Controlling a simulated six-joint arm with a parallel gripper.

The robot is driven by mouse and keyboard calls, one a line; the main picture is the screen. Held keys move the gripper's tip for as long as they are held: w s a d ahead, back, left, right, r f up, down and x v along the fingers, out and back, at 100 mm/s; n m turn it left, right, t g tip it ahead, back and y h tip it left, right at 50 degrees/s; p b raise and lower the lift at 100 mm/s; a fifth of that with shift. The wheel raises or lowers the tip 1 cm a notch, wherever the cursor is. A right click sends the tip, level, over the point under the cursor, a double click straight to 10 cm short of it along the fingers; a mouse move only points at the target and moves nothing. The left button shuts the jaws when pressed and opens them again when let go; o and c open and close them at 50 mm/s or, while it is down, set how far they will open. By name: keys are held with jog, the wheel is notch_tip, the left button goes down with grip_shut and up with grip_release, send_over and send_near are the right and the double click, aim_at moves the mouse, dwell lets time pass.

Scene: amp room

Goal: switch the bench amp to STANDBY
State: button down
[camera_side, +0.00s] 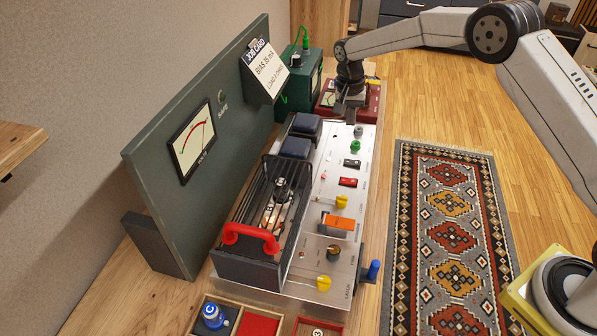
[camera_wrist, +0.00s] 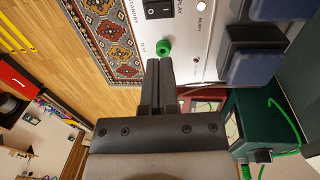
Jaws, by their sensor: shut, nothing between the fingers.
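The bench amp has a long silver panel (camera_side: 322,195) with a row of controls in the side view. A black rocker switch (camera_side: 352,163) sits near its far end, beyond a red switch (camera_side: 348,182). The black rocker also shows at the top of the wrist view (camera_wrist: 158,9), with STANDBY lettering to its left. A green knob (camera_side: 355,147) lies between the rocker and my gripper (camera_side: 349,116). My gripper is shut and empty, pointing down over the panel's far end. In the wrist view my closed fingertips (camera_wrist: 160,64) appear just below the green knob (camera_wrist: 163,46).
A caged glowing tube (camera_side: 279,186) with a red handle (camera_side: 250,237) and dark blue blocks (camera_side: 296,147) stand left of the controls. Green (camera_side: 300,84) and red (camera_side: 363,107) boxes stand beyond. A blue-tipped lever (camera_side: 374,270) juts out near the front.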

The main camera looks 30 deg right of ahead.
aim_at(356, 163)
jog(key=shift+r, duration=0.6)
jog(key=shift+s+d+r, duration=0.1)
jog(key=shift+s+d, duration=0.2)
jog(key=shift+s, duration=0.15)
jog(key=f, duration=0.9)
jog(key=s+d+f, duration=0.1)
jog(key=f, duration=0.4)
jog(key=shift+s+d, duration=0.1)
dwell(0.4)
